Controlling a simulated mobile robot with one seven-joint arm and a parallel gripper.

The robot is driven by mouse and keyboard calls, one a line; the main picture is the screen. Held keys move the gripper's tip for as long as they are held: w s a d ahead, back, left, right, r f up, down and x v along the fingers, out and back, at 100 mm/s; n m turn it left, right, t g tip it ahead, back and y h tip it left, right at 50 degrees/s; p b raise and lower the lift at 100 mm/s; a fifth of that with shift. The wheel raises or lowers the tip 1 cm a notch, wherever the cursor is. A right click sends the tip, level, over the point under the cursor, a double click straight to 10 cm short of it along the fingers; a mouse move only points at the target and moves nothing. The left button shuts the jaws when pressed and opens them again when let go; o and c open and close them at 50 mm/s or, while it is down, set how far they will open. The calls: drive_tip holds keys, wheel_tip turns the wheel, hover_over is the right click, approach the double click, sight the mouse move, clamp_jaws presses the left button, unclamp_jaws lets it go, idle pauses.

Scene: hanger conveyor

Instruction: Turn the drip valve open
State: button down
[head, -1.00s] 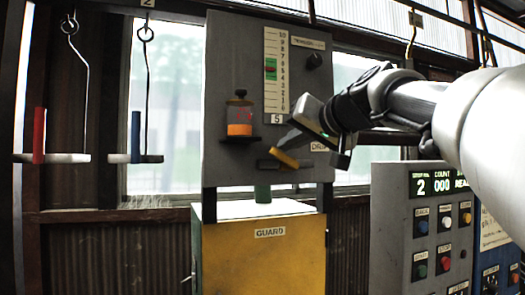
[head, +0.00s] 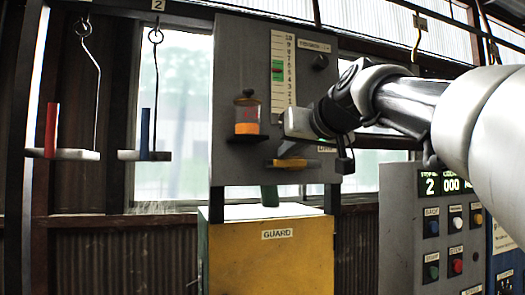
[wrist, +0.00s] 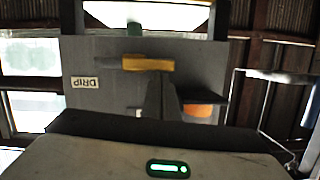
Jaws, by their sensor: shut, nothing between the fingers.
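The drip valve's yellow handle (head: 287,163) lies level across the lower part of the grey panel (head: 228,60). It also shows level in the wrist view (wrist: 148,62), near the DRIP label (wrist: 85,82). My gripper (head: 282,152) is shut and empty, its fingers pointing down at the handle from above. In the wrist view the dark fingers (wrist: 162,82) reach the handle's edge. I cannot tell whether they touch it. The fingers and wrist hide part of the panel around the valve.
A jar with orange liquid (head: 247,115) stands on a small shelf left of my gripper. A green nozzle (head: 270,196) hangs below the panel over the yellow guard box (head: 270,262). A control box (head: 405,215) stands at right. Hooked trays (head: 75,154) hang at left.

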idle(0.3)
drive_tip(key=s+d+r+p, duration=0.3)
drive_tip(key=s+r, duration=0.3)
drive_tip(key=s, duration=0.3)
drive_tip(key=shift+s+r, duration=0.15)
drive_tip(key=shift+r, duration=0.05)
drive_tip(key=s+d+f+m+g+h, duration=0.1)
drive_tip(key=s+d+f+g+h, duration=0.15)
drive_tip(key=s+f, duration=0.85)
drive_tip(key=s+d+f+m+g+h, duration=0.1)
drive_tip(key=s+f+g, duration=0.25)
drive_tip(key=f, duration=1.65)
drive_tip(key=s+d+f+m+g+h, duration=0.1)
drive_tip(key=s+f+g+h, duration=0.35)
drive_tip(key=f, duration=1.05)
wheel_tip(320, 180, up, 17)
drive_tip(key=t+y+p, duration=0.1)
drive_tip(key=y+p, duration=0.2)
drive_tip(key=p, duration=1.4)
drive_tip(key=shift+s+f+t, duration=0.15)
drive_tip(key=shift+s+t, duration=0.2)
drive_tip(key=shift+s, duration=0.1)
